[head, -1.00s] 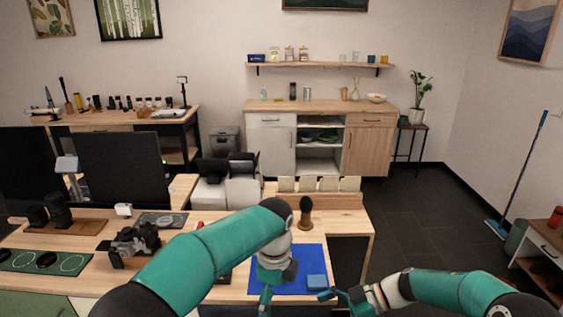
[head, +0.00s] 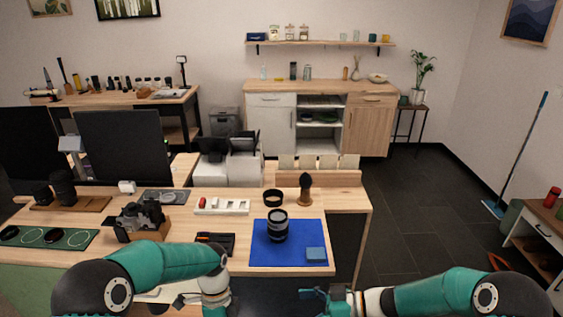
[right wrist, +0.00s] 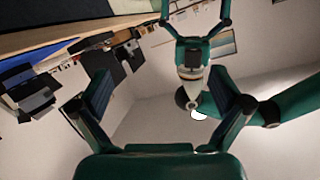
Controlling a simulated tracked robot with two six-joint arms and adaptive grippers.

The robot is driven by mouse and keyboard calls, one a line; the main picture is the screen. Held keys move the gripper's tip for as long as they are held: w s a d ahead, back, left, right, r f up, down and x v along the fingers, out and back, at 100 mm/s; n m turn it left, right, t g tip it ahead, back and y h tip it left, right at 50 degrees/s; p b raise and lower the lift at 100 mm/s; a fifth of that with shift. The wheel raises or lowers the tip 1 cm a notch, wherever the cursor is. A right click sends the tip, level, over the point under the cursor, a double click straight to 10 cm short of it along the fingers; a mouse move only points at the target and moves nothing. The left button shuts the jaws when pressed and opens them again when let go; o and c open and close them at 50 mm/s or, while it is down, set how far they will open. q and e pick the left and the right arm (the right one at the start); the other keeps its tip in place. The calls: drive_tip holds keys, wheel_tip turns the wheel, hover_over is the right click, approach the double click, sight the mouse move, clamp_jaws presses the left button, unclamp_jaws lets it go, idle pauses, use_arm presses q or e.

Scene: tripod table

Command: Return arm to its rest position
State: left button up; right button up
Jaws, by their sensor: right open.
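My left arm's wrist (head: 214,285) is at the bottom of the head view, in front of the table's near edge; its fingertips are cut off there. In the right wrist view my left gripper (right wrist: 197,18) shows at the top with its fingers apart and nothing between them. My right gripper (head: 315,298) is low in the head view, right of the left wrist and in front of the table. In the right wrist view its fingers (right wrist: 163,92) are spread and empty. A black and silver lens (head: 277,226) stands upright on the blue mat (head: 262,254), clear of both grippers.
A folded blue cloth (head: 316,254) lies on the mat. A brush (head: 305,188), a black ring (head: 272,198), a white-and-red tray (head: 222,206) and a camera (head: 140,218) are on the wooden table (head: 345,200).

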drive_tip(key=s+d+f+m+t+h, duration=0.2)
drive_tip(key=s+f+m+t+h, duration=0.3)
drive_tip(key=f+m, duration=0.7)
use_arm(q)
drive_tip(key=s+d+f+n+t+h, duration=0.1)
drive_tip(key=s+f+n+t, duration=0.1)
drive_tip(key=s+f+n, duration=0.4)
drive_tip(key=s+f+n+t+h, duration=0.2)
drive_tip(key=s+f+n, duration=0.4)
drive_tip(key=s+n, duration=0.5)
drive_tip(key=n, duration=0.3)
drive_tip(key=shift+s+d+f+n+t, duration=0.25)
drive_tip(key=shift+s+d+n+t, duration=0.05)
drive_tip(key=shift+s+d, duration=0.1)
use_arm(e)
drive_tip(key=s+d+f+m+g+h, duration=0.1)
drive_tip(key=s+d+f+g+h, duration=0.2)
drive_tip(key=s, duration=0.6)
drive_tip(key=s+d+f+m+g+h, duration=0.1)
drive_tip(key=s+d+f+g+h, duration=0.1)
drive_tip(key=s, duration=0.6)
drive_tip(key=shift+s+d+f+m+g+h, duration=0.4)
drive_tip(key=shift+f+g, duration=0.3)
drive_tip(key=shift+f, duration=0.2)
